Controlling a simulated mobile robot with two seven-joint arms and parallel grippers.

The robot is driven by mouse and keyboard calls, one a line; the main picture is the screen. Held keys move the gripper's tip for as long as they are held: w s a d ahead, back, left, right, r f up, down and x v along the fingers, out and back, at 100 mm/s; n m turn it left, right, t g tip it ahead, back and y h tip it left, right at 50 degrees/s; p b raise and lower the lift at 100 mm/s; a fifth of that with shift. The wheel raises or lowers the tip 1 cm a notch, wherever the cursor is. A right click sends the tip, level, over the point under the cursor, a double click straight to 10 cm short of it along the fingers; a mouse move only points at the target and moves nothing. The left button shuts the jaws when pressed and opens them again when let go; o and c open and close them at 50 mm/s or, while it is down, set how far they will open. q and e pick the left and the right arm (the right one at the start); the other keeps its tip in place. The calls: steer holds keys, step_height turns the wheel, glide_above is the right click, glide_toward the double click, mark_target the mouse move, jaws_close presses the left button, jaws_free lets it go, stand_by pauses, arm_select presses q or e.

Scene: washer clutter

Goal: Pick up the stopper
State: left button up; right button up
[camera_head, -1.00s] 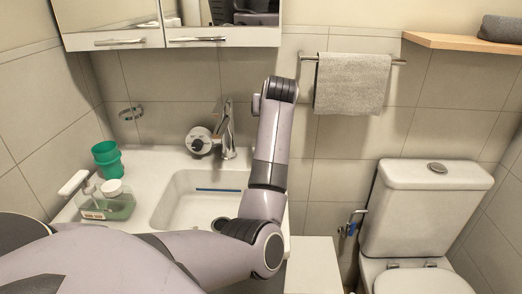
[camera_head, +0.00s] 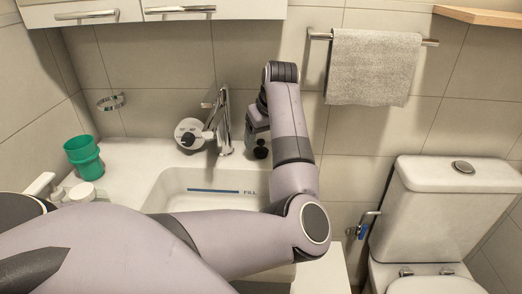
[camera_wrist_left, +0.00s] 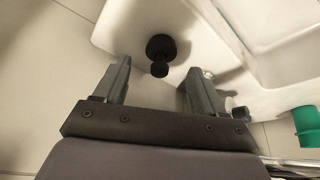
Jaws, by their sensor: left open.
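The stopper, a small black piece with a round knob, stands on the white counter at its back right corner. It shows in the head view (camera_head: 262,151) just below my left gripper (camera_head: 257,132), partly hard to separate from the dark fingers. In the left wrist view the stopper (camera_wrist_left: 160,50) lies beyond the fingertips, roughly midway between them. My left gripper (camera_wrist_left: 160,75) is open and empty there, with its two grey fingers apart on either side of the stopper's line. My right gripper is out of view.
The tap (camera_head: 224,125) stands left of my left gripper, with a round silver-white fixture (camera_head: 190,133) beside it. The sink basin (camera_head: 190,201) is in front. A green cup (camera_head: 84,157) stands at the far left.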

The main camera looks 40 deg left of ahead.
mark_target(262, 141)
arm_select(q)
steer(key=x, duration=0.3)
steer(key=shift+f, duration=0.3)
steer(key=c, duration=1.1)
steer(key=shift+r, duration=0.1)
